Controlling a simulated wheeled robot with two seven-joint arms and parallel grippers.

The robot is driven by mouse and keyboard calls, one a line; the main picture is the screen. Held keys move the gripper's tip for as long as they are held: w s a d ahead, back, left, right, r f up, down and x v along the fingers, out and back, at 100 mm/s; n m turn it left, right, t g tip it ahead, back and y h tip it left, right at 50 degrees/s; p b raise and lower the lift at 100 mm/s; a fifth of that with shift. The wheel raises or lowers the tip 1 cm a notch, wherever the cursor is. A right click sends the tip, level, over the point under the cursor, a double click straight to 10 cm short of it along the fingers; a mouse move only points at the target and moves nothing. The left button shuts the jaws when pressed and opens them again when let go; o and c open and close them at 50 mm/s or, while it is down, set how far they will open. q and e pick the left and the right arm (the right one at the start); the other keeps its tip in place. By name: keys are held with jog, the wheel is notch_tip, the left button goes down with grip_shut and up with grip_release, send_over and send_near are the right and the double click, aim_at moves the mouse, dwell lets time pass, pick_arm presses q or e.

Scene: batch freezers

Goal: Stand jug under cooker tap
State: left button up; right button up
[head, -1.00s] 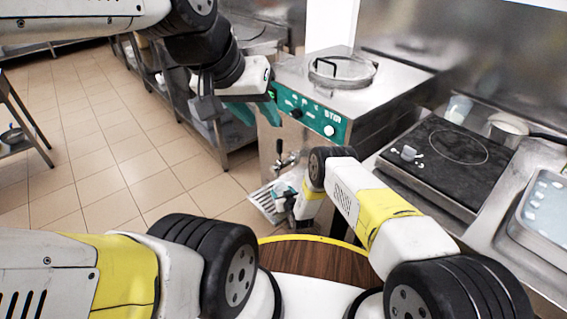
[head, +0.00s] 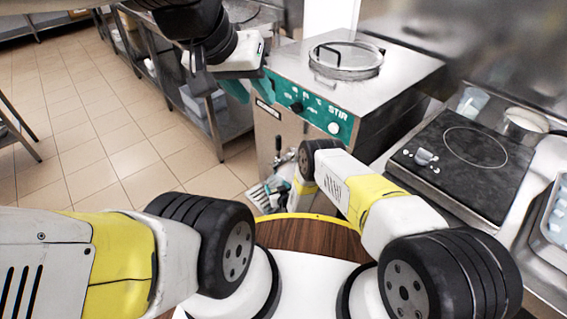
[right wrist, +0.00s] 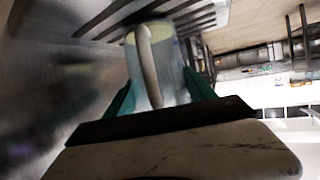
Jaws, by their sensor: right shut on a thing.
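In the right wrist view a pale, see-through jug (right wrist: 172,75) with a light handle (right wrist: 147,65) sits between the teal fingers of my right gripper (right wrist: 160,95), which is shut on it. In the head view my right gripper (head: 277,186) is low at the cooker's front, by the slatted drip grate (head: 254,195); my arm hides most of the jug there. The cooker (head: 272,125) has a green STIR panel, and its tap (head: 279,158) is just above the gripper. Whether the jug touches the grate is unclear. My left gripper (head: 246,88) is empty and looks open, left of the panel.
A round lid (head: 345,60) tops the cooker. A black hob (head: 465,160), a pot (head: 524,124) and a tray (head: 550,225) stand at the right. Steel benches (head: 190,90) run behind at the left. The tiled floor (head: 90,120) at left is clear.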

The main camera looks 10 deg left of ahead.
jog(key=o, duration=1.6)
jog(key=shift+f, duration=0.1)
jog(key=shift+c, duration=0.2)
jog(key=shift+r, duration=0.25)
jog(key=v, duration=1.2)
